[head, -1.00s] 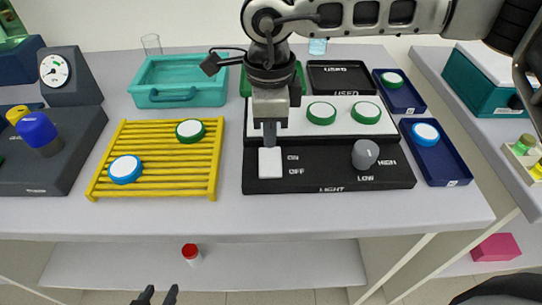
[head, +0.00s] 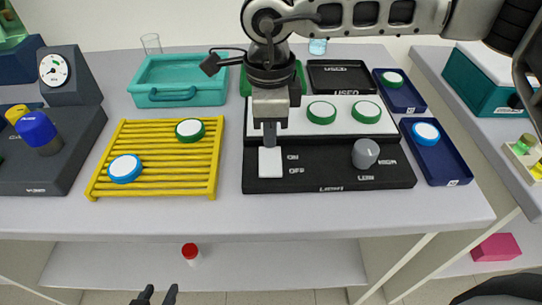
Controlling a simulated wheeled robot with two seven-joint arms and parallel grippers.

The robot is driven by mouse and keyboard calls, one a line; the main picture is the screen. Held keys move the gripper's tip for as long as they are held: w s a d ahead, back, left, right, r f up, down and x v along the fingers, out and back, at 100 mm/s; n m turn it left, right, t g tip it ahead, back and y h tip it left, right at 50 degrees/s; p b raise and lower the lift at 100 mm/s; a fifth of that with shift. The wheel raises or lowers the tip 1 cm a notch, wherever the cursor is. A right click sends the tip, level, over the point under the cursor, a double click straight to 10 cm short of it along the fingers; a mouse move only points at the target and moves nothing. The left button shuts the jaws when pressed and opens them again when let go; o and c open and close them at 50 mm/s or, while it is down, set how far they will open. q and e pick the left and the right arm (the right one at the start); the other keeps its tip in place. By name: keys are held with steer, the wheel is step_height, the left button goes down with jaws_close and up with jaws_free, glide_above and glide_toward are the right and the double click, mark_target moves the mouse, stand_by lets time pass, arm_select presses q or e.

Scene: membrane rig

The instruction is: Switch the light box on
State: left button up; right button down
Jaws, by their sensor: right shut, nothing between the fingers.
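The light box is black (head: 330,180), with a white top panel (head: 340,111) and a front strip marked ON, OFF, LOW and HIGH. Its white rocker switch (head: 270,168) is at the left of the strip, beside ON and OFF. A grey knob (head: 365,153) is at the right. My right gripper (head: 270,142) is shut and empty, pointing down at the upper, ON end of the switch. It looks to be at or touching the switch and hides part of it. I cannot tell whether the panel is lit. My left gripper (head: 158,297) is open and empty at the bottom edge.
Green-rimmed discs (head: 321,112) lie on the panel. A yellow rack (head: 170,160) with two discs stands left of the box, a teal tray (head: 180,80) behind it. Blue trays (head: 445,165) are at the right, a black tray (head: 345,72) behind. The table's front strip is clear.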

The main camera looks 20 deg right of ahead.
mark_target(270, 150)
steer(key=shift+f+b, duration=1.1)
steer(key=shift+f, duration=0.1)
steer(key=shift+r+p, duration=1.85)
steer(key=shift+r, duration=1.75)
